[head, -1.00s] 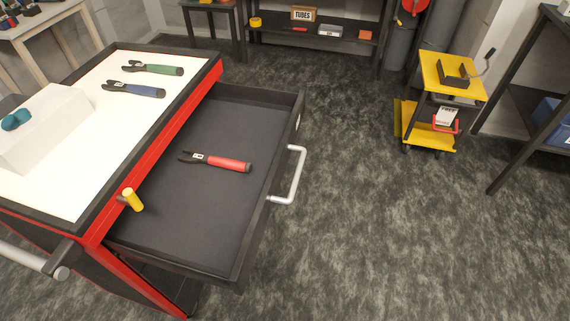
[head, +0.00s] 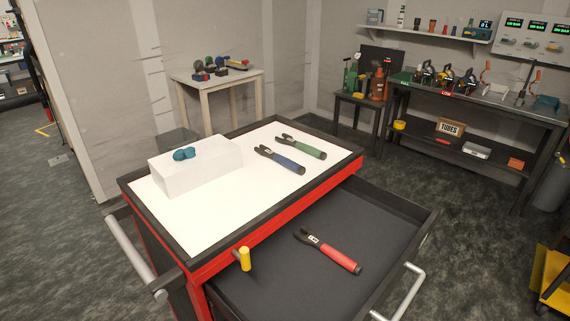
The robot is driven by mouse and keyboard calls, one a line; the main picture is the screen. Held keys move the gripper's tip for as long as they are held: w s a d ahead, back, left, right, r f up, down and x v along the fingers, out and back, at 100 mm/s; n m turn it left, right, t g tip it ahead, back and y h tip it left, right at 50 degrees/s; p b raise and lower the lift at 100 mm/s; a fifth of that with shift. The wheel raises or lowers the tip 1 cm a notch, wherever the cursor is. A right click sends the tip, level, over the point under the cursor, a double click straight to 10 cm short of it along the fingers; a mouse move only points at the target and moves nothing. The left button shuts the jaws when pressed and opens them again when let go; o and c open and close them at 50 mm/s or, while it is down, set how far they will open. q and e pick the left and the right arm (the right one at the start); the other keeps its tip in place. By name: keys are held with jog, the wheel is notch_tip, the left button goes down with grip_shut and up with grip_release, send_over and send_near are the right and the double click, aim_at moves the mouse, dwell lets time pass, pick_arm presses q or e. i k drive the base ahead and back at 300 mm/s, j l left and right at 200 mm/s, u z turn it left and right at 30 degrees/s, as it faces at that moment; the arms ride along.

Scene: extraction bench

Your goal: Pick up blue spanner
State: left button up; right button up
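The blue spanner (head: 281,160) lies on the white top of the red and black tool cart (head: 187,238), with its dark jaw end to the left and its blue handle to the right. A green-handled spanner (head: 302,146) lies beside it, further back. A red-handled spanner (head: 329,251) lies in the open drawer (head: 290,272) below. Neither of my grippers shows in the head view.
A white block (head: 196,166) with a teal object (head: 184,154) on it stands at the left of the cart top. The open drawer juts out at the right. A wooden table (head: 217,83) stands behind.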

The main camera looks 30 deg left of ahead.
aim_at(262, 150)
jog(key=i+l+z, duration=0.15)
jog(key=i+l, duration=0.2)
jog(key=l, duration=0.25)
jog(key=i+l+z, duration=0.2)
jog(key=i+l, duration=0.2)
jog(key=l, duration=0.2)
jog(key=i+l+z, duration=0.15)
jog(key=i+l, duration=0.25)
jog(key=i+u, duration=0.3)
jog(key=i, duration=0.15)
jog(key=i+l+u, duration=0.2)
jog(key=i+u, duration=0.15)
jog(key=i+l+u, duration=0.3)
jog(key=i, duration=0.25)
jog(key=i+u, duration=0.25)
jog(key=u, duration=0.15)
jog(key=i+u, duration=0.2)
jog(key=u, duration=0.25)
jog(key=i+l+u, duration=0.15)
jog(key=u, duration=0.25)
jog(key=i+l+u, duration=0.2)
jog(key=u, duration=0.2)
jog(key=i+l+u, duration=0.25)
jog(key=u, duration=0.2)
jog(key=i+l+u, duration=0.1)
jog(key=l+u, duration=0.3)
jog(key=j, duration=0.1)
